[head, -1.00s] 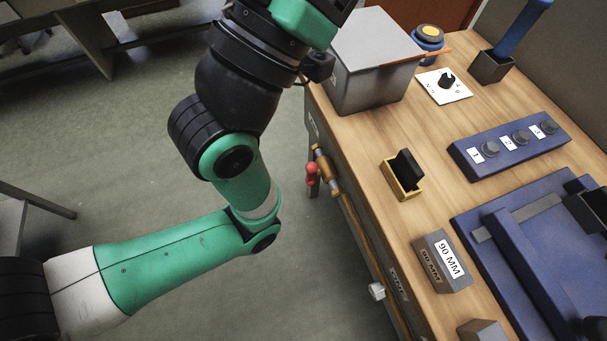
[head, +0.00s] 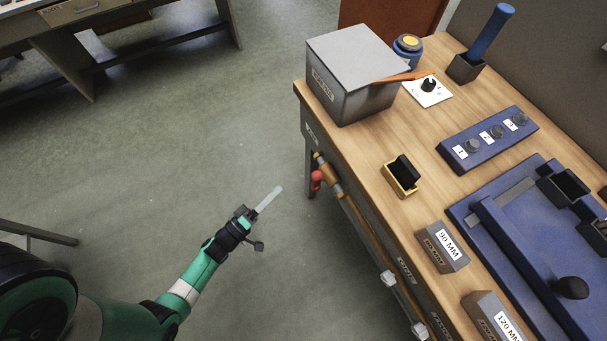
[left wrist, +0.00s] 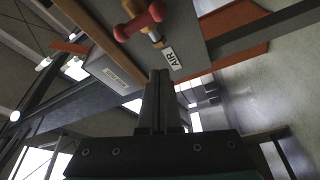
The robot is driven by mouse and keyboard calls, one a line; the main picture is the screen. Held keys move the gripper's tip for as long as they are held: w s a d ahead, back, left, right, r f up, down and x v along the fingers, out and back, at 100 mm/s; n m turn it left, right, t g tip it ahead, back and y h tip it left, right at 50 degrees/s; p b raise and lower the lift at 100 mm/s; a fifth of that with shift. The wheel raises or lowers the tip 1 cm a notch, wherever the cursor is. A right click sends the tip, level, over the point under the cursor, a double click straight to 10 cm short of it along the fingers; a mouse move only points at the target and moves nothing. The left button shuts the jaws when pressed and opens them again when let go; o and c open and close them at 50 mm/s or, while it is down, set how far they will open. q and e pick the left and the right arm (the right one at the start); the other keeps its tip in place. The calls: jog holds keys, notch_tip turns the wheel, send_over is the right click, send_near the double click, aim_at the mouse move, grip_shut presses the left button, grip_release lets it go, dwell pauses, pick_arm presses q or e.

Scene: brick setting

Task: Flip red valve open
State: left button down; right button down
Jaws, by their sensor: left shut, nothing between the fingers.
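The red valve (head: 316,180) sits on a brass-coloured pipe that runs along the side of the workbench, near its far left corner. In the left wrist view the red valve handle (left wrist: 140,20) is at the top, beside a white label reading AIR (left wrist: 171,57). My left gripper (head: 270,198) is low over the floor, to the left of the bench and apart from the valve. Its fingers are shut together with nothing between them; they also show in the left wrist view (left wrist: 160,82). My right gripper does not show.
On the wooden bench (head: 350,150) stand a grey box (head: 352,70), a blue button panel (head: 488,140), a small yellow-edged holder (head: 400,177), a 90 MM block (head: 442,247) and a blue fixture (head: 500,255). The floor (head: 190,130) left of the bench is open.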

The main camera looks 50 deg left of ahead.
aim_at(316, 181)
pick_arm(q)
jog(key=shift+s+d+f, duration=0.1)
jog(key=shift+d+f, duration=0.05)
jog(key=shift+d, duration=0.05)
jog(key=w+d+b, duration=0.2)
jog(key=w+b, duration=0.4)
jog(key=w, duration=0.3)
jog(key=shift+d, duration=0.15)
dwell(0.3)
jog(key=shift+f, duration=0.1)
